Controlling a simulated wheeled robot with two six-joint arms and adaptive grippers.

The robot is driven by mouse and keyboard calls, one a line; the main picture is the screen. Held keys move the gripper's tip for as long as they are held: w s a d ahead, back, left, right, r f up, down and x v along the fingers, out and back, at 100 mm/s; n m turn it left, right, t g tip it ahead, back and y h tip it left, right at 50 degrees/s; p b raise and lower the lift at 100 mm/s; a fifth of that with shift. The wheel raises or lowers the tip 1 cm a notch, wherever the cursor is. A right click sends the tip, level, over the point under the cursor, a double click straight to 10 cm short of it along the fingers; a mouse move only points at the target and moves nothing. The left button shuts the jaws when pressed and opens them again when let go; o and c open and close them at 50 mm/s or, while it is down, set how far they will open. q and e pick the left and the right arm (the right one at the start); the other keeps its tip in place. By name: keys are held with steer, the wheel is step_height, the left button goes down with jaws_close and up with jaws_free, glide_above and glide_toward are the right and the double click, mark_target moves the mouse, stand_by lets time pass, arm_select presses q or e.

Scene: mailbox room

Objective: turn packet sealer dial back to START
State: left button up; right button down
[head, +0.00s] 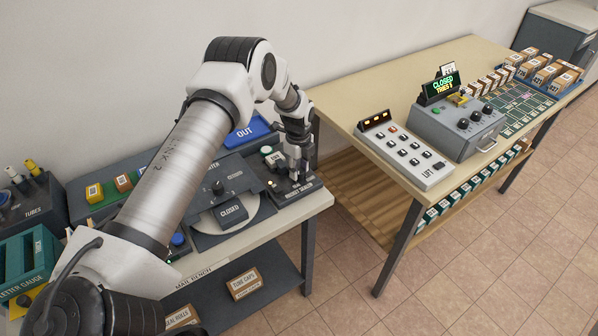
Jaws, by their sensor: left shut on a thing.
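The packet sealer (307,188) is a small dark unit at the right end of the mail bench, with a label along its front edge. My left gripper (297,176) reaches down over it from above, its fingers close together and shut on the sealer's dial. The fingers hide the dial, so its pointer and the START mark cannot be read. My right gripper is not in view.
A blue OUT tray (246,131) lies behind. A wooden table (345,107) with a button panel (402,150) and grey console (459,128) stands right, across a floor gap.

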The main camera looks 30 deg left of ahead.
arm_select(q)
steer(key=n, duration=0.1)
steer(key=n+b, duration=0.1)
steer(key=n, duration=0.1)
steer(key=shift+s+f, duration=0.15)
steer(key=shift+f, duration=0.25)
steer(key=n+b, duration=0.1)
steer(key=n, duration=0.2)
steer(key=shift+n, duration=0.3)
steer(key=n, duration=0.3)
steer(key=shift+b, duration=0.35)
steer(key=shift+n, duration=1.8)
steer(key=o, duration=1.2)
steer(key=shift+c, duration=0.2)
steer(key=shift+a+r, duration=0.1)
steer(key=shift+r, duration=0.1)
